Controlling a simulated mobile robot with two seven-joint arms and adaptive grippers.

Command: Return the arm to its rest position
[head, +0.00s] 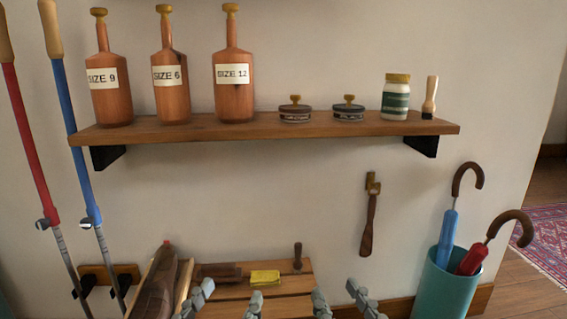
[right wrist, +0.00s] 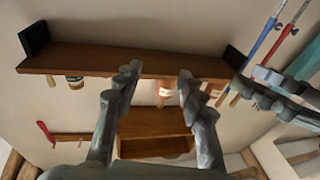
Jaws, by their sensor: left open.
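My left gripper (head: 228,299) is at the bottom of the head view, in front of the slatted wooden bench (head: 290,284), with its fingers apart and nothing seen between them. My right gripper (head: 341,300) is just to its right, in front of the bench's right end and the bare wall. In the right wrist view the right gripper (right wrist: 158,72) has its two fingers well apart, with no object held between them. The left gripper (right wrist: 275,85) also shows there at the right. Most of both arms is out of view.
A wall shelf (head: 260,130) holds three labelled wooden shapes, two tins, a jar (head: 396,98) and a brush. Poles lean left; a teal umbrella stand (head: 442,287) stands right. A shoehorn (head: 369,222) hangs between.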

